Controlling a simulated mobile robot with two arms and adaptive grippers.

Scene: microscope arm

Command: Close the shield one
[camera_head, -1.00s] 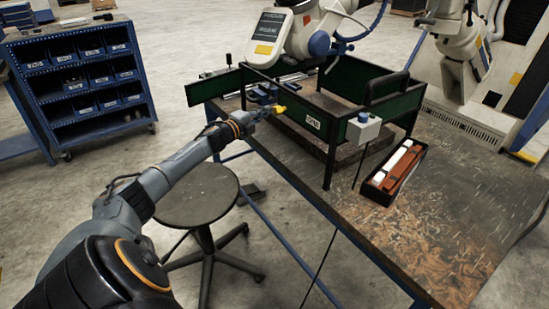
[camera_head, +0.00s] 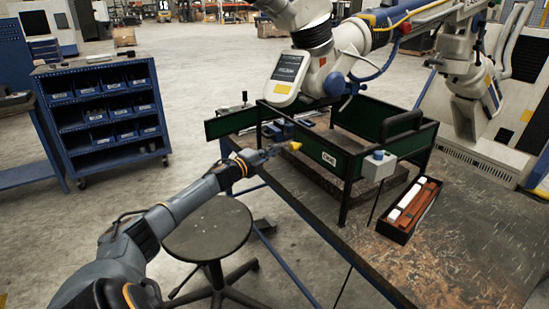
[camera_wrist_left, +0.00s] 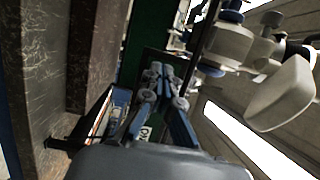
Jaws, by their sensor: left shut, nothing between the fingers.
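The shield is a set of dark green panels in a black frame on the work table. Its front panel (camera_head: 345,166) carries a white label. Another green panel (camera_head: 229,123) sticks out to the left past the frame. In the left wrist view my shut, empty fingers (camera_wrist_left: 160,80) lie over the green panel and partly cover the label. I cannot tell whether they touch the panel. My right gripper is not in view.
The table (camera_head: 440,250) has a clear front right area. A grey button box (camera_head: 378,166) is on the frame's front corner, beside a black tray (camera_head: 410,208). A large white robot arm (camera_head: 320,60) hangs over the frame. A stool (camera_head: 208,229) stands below my left arm.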

